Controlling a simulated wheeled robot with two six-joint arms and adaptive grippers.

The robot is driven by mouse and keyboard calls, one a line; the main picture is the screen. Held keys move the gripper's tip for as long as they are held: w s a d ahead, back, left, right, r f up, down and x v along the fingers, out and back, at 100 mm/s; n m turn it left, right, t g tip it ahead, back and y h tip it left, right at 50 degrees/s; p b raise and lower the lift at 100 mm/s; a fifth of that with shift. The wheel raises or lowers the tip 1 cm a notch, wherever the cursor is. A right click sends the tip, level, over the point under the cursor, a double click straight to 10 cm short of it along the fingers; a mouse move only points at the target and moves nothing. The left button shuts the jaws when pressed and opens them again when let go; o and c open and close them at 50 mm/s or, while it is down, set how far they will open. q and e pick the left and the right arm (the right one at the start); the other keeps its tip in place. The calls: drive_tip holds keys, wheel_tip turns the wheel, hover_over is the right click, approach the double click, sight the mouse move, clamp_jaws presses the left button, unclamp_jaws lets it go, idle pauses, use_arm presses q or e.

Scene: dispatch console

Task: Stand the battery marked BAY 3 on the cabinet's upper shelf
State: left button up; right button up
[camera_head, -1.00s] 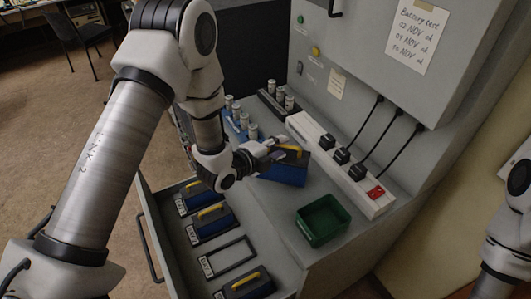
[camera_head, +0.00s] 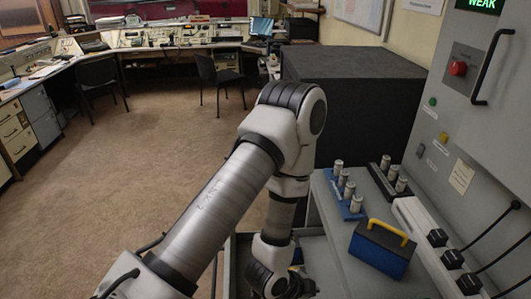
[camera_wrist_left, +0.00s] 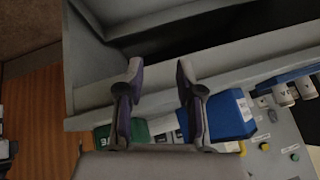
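A blue battery with a yellow handle (camera_head: 382,250) stands on the grey counter surface (camera_head: 338,232) at the lower right of the head view. No marking on it is readable there. In the left wrist view, a blue block (camera_wrist_left: 230,115) with a small white label lies beyond the right-hand finger; it appears to be this battery. My left gripper (camera_wrist_left: 158,72) is open, with nothing between its fingers. In the head view my left wrist is at the bottom edge, left of the battery and apart from it, and its fingers are cut off. My right gripper is out of view.
A blue rack (camera_head: 338,190) and a black rack (camera_head: 378,180) of silvery cylinders stand behind the battery. A pale power strip (camera_head: 425,238) with black plugs runs along its right. A large dark cabinet (camera_head: 355,100) stands behind.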

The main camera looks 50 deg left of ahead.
use_arm(q)
drive_tip(key=s+f+n+g+y, duration=0.1)
drive_tip(key=s+f+n+g, duration=0.2)
drive_tip(key=s+f+n, duration=0.2)
drive_tip(key=s+a+f+n+g+y, duration=0.1)
drive_tip(key=s+f+n+g, duration=0.2)
drive_tip(key=s, duration=0.7)
wheel_tip(320, 180, down, 2)
drive_tip(key=n, duration=0.2)
drive_tip(key=shift+s+a+f+n+g+y, duration=0.25)
drive_tip(key=shift+n+g+y, duration=0.05)
